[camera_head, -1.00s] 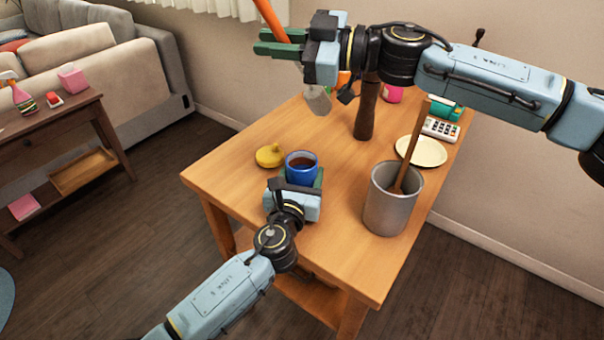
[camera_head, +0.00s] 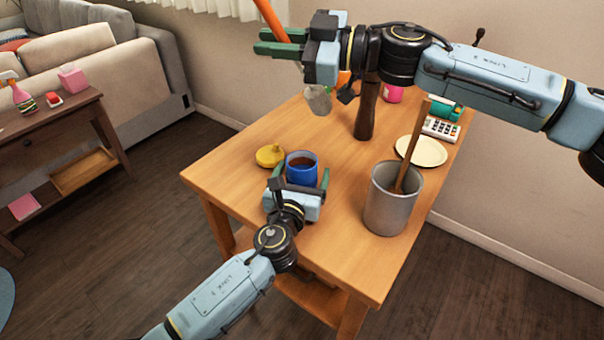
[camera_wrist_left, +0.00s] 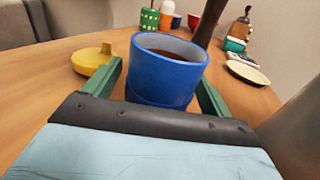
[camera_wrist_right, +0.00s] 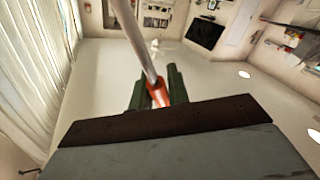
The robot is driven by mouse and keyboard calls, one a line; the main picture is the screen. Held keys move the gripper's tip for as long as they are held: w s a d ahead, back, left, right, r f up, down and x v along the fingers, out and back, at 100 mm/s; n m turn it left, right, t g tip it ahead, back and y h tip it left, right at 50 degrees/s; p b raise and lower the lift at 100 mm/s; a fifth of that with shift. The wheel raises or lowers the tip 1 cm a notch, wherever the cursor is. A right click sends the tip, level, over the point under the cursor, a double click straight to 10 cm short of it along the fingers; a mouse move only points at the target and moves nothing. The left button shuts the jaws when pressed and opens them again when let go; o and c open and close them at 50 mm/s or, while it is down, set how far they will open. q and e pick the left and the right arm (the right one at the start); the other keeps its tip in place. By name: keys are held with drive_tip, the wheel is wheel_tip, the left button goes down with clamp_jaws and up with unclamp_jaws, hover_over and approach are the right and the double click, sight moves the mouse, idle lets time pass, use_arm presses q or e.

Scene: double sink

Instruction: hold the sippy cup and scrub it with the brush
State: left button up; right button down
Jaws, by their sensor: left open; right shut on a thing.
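The blue sippy cup (camera_head: 302,172), with dark brown inside, stands upright on the wooden table. My left gripper (camera_head: 299,180) is open, with its green fingers on either side of the cup; the left wrist view shows the cup (camera_wrist_left: 165,78) between them with gaps. The yellow lid (camera_head: 270,155) lies on the table beside the cup, off it. My right gripper (camera_head: 277,43) is raised above the table, shut on the brush's orange handle (camera_head: 267,18). The right wrist view shows the orange part (camera_wrist_right: 158,94) between the fingers.
A tall grey pot (camera_head: 388,210) with a wooden stick stands right of the cup. A dark brown upright object (camera_head: 365,112), a cream plate (camera_head: 421,150) and a calculator-like item (camera_head: 441,128) are farther back. The table's front left is clear.

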use_arm(q)
drive_tip(key=shift+s, duration=0.1)
drive_tip(key=v, duration=1.2)
drive_tip(key=shift+f, duration=0.1)
